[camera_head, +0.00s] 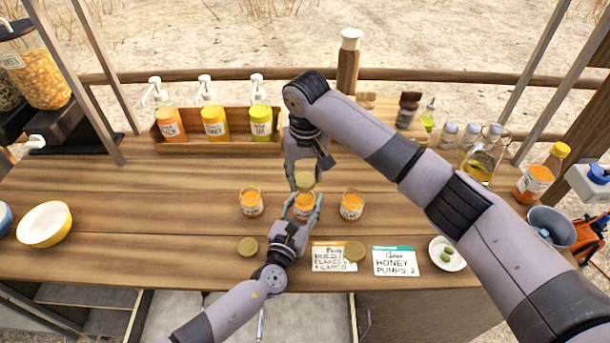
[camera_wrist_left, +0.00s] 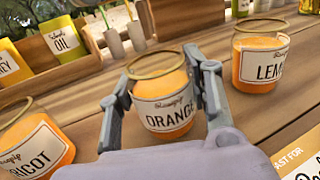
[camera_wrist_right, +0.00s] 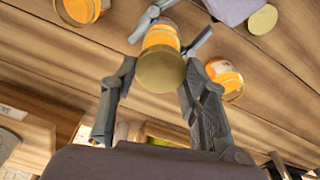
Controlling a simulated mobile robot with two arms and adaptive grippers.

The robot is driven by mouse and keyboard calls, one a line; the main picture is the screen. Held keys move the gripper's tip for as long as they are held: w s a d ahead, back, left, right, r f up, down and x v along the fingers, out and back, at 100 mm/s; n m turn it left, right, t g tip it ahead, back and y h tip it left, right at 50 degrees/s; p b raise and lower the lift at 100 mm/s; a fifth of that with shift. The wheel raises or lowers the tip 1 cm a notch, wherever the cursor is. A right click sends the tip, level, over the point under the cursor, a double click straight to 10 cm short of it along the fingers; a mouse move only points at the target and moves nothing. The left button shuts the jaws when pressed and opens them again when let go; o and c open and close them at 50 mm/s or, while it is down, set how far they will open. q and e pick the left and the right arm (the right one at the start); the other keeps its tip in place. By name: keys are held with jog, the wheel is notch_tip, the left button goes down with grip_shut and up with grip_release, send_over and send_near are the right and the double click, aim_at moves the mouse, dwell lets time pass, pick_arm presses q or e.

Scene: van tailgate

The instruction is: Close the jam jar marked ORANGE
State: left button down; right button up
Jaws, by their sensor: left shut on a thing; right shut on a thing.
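The ORANGE jar (camera_head: 303,207) stands upright on the counter between two similar jars, and its label reads in the left wrist view (camera_wrist_left: 170,112). Its rim is uncovered. My left gripper (camera_head: 302,212) is shut around its sides. My right gripper (camera_head: 304,170) comes from behind, shut on a round gold lid (camera_head: 305,181). The lid shows between the right fingers in the right wrist view (camera_wrist_right: 160,70). It is above the jar, apart from the rim; exact alignment is unclear. An APRICOT jar (camera_head: 251,203) and a LEMON jar (camera_head: 351,205) stand open on either side.
Two loose gold lids lie nearer the front, one bare (camera_head: 247,247), one at a card's edge (camera_head: 355,251). A rack (camera_head: 180,144) of pump bottles stands behind. A honey card (camera_head: 395,262) and saucer (camera_head: 434,257) lie right; a bowl (camera_head: 45,224) stands left.

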aim_at(305, 205)
jog(key=shift+f, duration=0.75)
jog(key=shift+f, duration=0.1)
jog(key=shift+f, duration=0.8)
jog(key=shift+f, duration=0.55)
